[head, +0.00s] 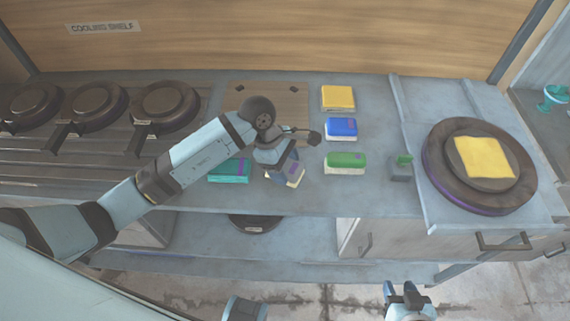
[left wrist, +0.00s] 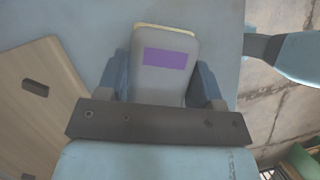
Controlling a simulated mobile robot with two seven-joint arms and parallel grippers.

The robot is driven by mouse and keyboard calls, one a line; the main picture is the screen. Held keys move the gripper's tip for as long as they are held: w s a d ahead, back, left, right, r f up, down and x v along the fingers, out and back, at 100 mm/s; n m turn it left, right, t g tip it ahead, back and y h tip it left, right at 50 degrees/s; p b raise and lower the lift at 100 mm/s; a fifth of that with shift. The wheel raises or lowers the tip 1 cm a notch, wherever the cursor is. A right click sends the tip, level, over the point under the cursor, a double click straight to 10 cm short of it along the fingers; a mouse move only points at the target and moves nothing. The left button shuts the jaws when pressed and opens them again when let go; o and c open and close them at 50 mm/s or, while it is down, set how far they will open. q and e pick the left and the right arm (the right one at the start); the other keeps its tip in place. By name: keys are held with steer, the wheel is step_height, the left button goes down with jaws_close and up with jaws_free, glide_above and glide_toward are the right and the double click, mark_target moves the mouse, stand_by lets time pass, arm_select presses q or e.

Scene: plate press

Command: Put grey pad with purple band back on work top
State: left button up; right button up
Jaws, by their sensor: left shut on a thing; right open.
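The grey pad with the purple band (left wrist: 173,78) is between the fingers of my left gripper (left wrist: 165,85) in the left wrist view. The purple band faces that camera, and a pale yellowish edge shows at the pad's far end. In the head view the pad (head: 294,177) is partly hidden by my left gripper (head: 281,165), over the front part of the work top (head: 300,202). I cannot tell whether it touches the surface. My right gripper (head: 407,292) is open and empty, low in front of the counter.
A teal pad (head: 230,171) lies left of the held pad; green (head: 346,162), blue (head: 341,129) and yellow (head: 338,98) pads lie right. A wooden board (head: 285,98) is behind. Dark round presses (head: 165,103) stand left.

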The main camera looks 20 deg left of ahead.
arm_select(q)
steer(key=shift+f, duration=0.2)
steer(key=o, duration=0.8)
steer(key=shift+o, duration=0.2)
steer(key=shift+r, duration=0.1)
steer(key=shift+r, duration=0.25)
steer(key=b+v, duration=0.1)
steer(key=v, duration=1)
steer(key=shift+a+r, duration=0.15)
steer(key=shift+r, duration=0.2)
